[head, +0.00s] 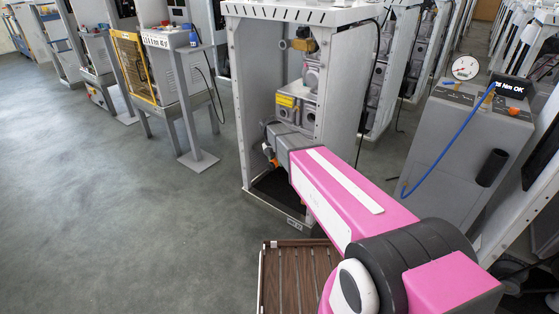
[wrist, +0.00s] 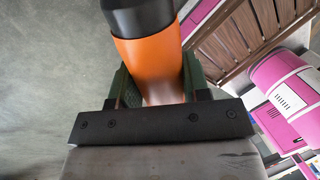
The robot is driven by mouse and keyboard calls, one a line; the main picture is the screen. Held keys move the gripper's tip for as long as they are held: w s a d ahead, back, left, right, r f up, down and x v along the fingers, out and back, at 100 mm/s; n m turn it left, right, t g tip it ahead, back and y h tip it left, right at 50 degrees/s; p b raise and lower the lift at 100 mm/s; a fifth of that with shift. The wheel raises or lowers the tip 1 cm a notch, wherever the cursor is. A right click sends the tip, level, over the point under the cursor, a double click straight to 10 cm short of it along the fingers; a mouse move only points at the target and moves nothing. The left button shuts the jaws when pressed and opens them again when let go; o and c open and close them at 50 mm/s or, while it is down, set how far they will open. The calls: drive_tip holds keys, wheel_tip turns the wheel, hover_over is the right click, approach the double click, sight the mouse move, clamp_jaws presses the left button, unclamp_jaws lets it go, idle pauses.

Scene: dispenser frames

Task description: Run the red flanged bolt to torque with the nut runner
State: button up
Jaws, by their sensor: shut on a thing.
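My gripper (wrist: 156,88) is shut on the nut runner (wrist: 150,66), an orange and black cylinder between its green-sided fingers in the wrist view. In the head view my pink arm reaches to the lower part of the open grey dispenser frame (head: 243,100). There my gripper (head: 269,143) is small, with a bit of the orange tool (head: 268,151) showing beside it. I cannot make out the red flanged bolt in either view. The tool's far end is cut off in the wrist view.
A grey cabinet (head: 455,140) at right carries a round gauge (head: 465,68), a blue hose (head: 452,150) and a display (head: 508,86) showing "Nm OK". A brown slatted platform (head: 300,275) lies at the bottom. Open grey floor (head: 120,210) spreads left.

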sight(270, 163)
drive_tip(key=shift+s+a, duration=0.75)
drive_tip(key=shift+s, duration=0.25)
drive_tip(key=shift+s+a, duration=0.75)
drive_tip(key=shift+s, duration=0.2)
